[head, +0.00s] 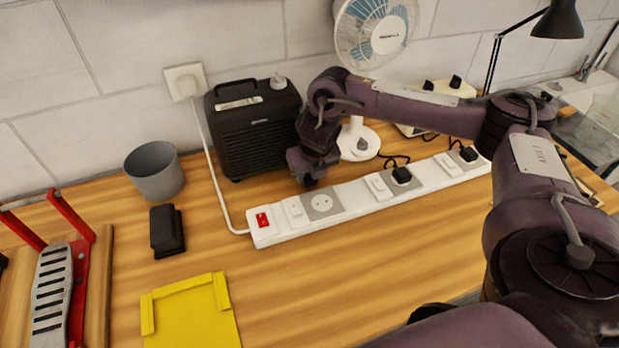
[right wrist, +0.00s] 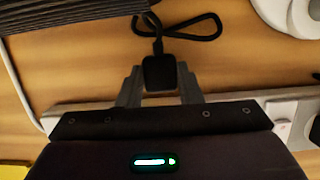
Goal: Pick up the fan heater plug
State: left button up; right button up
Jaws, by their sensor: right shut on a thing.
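The fan heater (head: 255,128) is the black ribbed box against the wall; part of it also shows in the right wrist view (right wrist: 70,8). Its black plug (right wrist: 159,73) is between the fingertips of my right gripper (right wrist: 160,86), with its cord looping up behind it. In the head view my right gripper (head: 308,180) points down behind the white power strip (head: 375,192), beside the heater's right corner, and hides the plug. I cannot tell whether the plug touches the bench. The strip's leftmost socket (head: 322,203) is empty. My left gripper is not in view.
Black plugs sit in the strip's middle (head: 401,175) and right (head: 468,154) sockets. A white fan (head: 376,30) stands behind my right arm. A grey cup (head: 155,171), black block (head: 167,230), yellow tray (head: 192,315) and red rack (head: 75,285) are left. Bare wood lies before the strip.

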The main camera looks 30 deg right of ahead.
notch_tip(320, 180, up, 6)
jog(key=shift+w+r, duration=0.1)
notch_tip(320, 180, up, 12)
jog(key=p, duration=0.6)
jog(key=b, duration=0.5)
send_near(309, 176)
jog(key=shift+s+a+f, duration=0.15)
jog(key=shift+s+a, duration=0.1)
jog(key=shift+s, duration=0.75)
jog(key=shift+s+a+f, duration=0.2)
jog(key=shift+s, duration=0.8)
jog(key=shift+s+a+f, duration=0.15)
jog(key=shift+s+a, duration=0.1)
jog(key=shift+s, duration=0.7)
jog(key=shift+f+b, duration=0.35)
jog(key=shift+f, duration=0.05)
jog(key=shift+f+b, duration=0.6)
jog(key=shift+f, duration=0.15)
jog(key=shift+f, duration=0.25)
jog(key=shift+f+b, duration=0.6)
